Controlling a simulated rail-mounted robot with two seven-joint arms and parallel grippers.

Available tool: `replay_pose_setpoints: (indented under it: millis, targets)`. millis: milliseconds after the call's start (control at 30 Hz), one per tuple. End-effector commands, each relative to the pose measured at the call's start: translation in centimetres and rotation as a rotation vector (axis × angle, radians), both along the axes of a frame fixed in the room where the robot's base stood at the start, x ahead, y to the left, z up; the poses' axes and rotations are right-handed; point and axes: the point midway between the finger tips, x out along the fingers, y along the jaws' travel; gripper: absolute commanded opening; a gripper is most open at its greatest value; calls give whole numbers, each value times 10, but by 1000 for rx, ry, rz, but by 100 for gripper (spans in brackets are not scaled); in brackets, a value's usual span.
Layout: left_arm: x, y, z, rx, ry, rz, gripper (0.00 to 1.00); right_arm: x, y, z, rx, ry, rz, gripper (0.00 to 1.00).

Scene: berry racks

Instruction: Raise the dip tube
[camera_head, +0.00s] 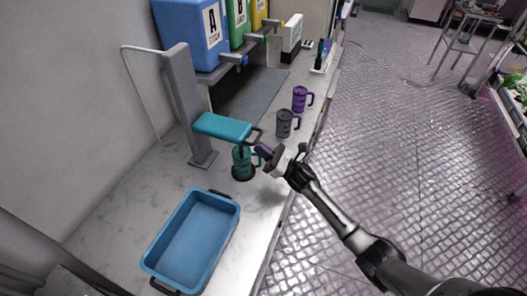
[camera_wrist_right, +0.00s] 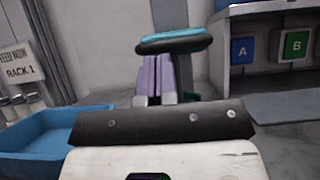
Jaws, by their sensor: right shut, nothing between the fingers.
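A dark green mug (camera_head: 242,163) stands under that end. I cannot make out a separate tube; any part between the arm and the mug is hidden or too small. My right gripper (camera_head: 263,149) is just below and beside the handle, above the mug's right side. In the right wrist view its purple fingers (camera_wrist_right: 158,76) are together and empty, with the teal-and-black end (camera_wrist_right: 172,40) just beyond their tips. My left gripper does not show.
A blue tray (camera_head: 191,241) lies on the near counter (camera_head: 117,207). A grey mug (camera_head: 285,124) and a purple mug (camera_head: 301,99) stand farther back. Blue, green and yellow dispensers (camera_head: 190,32) line the wall. Open floor lies right of the counter.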

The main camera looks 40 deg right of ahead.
Motion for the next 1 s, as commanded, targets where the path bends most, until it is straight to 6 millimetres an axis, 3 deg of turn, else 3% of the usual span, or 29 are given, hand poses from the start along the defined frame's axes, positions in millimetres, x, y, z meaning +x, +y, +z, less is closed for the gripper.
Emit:
replay_pose_setpoints:
  millis: [333,467,1000]
  targets:
    - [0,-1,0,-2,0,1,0,0,0,1,0,0,1,0]
    - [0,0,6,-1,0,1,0,0,0,12,-3,-3,0,0]
    - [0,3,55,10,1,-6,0,0,0,138,-2,-5,0,0]
